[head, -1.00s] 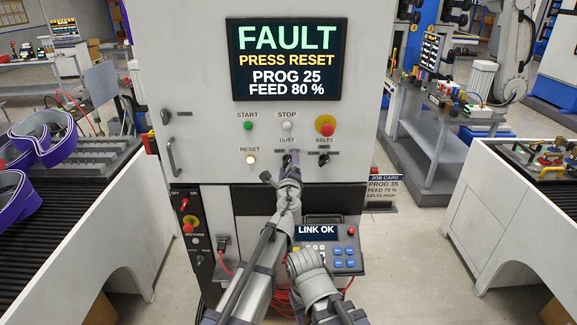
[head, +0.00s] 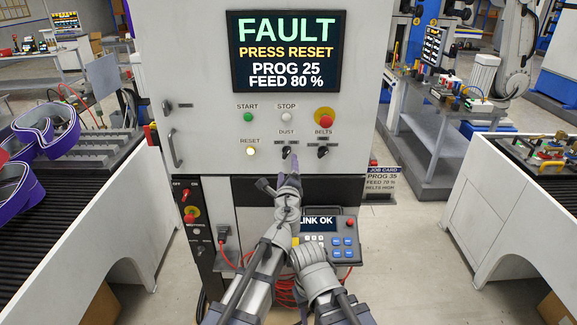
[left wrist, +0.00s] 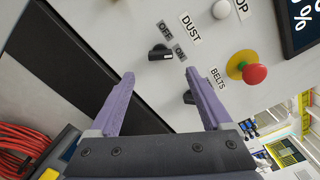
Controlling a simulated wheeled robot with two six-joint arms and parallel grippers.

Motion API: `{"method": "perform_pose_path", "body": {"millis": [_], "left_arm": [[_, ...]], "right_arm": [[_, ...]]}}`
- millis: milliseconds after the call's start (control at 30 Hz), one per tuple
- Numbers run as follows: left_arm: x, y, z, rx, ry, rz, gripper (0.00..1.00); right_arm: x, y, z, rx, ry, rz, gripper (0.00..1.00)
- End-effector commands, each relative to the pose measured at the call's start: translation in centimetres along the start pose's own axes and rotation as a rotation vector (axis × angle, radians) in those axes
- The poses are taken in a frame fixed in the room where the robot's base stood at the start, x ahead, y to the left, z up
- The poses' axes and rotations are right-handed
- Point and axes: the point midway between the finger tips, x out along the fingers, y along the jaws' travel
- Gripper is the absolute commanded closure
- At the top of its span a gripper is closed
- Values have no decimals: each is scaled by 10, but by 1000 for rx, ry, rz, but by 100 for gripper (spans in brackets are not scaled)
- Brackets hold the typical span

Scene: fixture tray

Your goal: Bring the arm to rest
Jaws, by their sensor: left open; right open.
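My left gripper (head: 279,172) is open and empty, just below the DUST knob (head: 287,152) on the machine's front. Its two purple fingers, seen in the left wrist view (left wrist: 159,73), stand apart, and the DUST knob (left wrist: 160,52) shows beyond their tips, untouched. The BELTS knob (head: 322,152) is to the right; in the left wrist view it is partly hidden by a finger. My right gripper (head: 306,252) is low in front of the pendant (head: 346,250); its fingers are hard to make out.
The screen (head: 286,50) reads FAULT, PRESS RESET. The RESET button (head: 251,151) is lit. A red stop button (head: 324,116) sits above the BELTS knob. A left conveyor (head: 65,190) carries purple belts (head: 50,135); a right bench (head: 500,200) flanks the open floor.

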Motion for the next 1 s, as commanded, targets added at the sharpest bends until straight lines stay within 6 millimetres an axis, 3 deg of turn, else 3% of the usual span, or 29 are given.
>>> {"method": "perform_pose_path", "body": {"millis": [67, 167, 300, 433, 500, 633, 800, 1000], "left_arm": [[-1, 7, 8, -36, -20, 22, 18], [-8, 35, 34, -172, -92, 107, 18], [-36, 110, 82, -515, -274, 337, 18], [-84, 187, 102, -861, -460, 601, 18], [-114, 220, 100, -1024, -549, 745, 18], [-162, 256, 85, -1247, -667, 968, 18], [-209, 274, 63, -1429, -763, 1191, 18], [-254, 276, 40, -1575, -835, 1418, 18]], "right_arm": [[0, 0, 0, 0, 0, 0, 50], [0, 0, 0, 0, 0, 0, 50], [0, 0, 0, 0, 0, 0, 50], [0, 0, 0, 0, 0, 0, 50], [0, 0, 0, 0, 0, 0, 50], [0, 0, 0, 0, 0, 0, 50], [0, 0, 0, 0, 0, 0, 50], [0, 0, 0, 0, 0, 0, 50]]}}
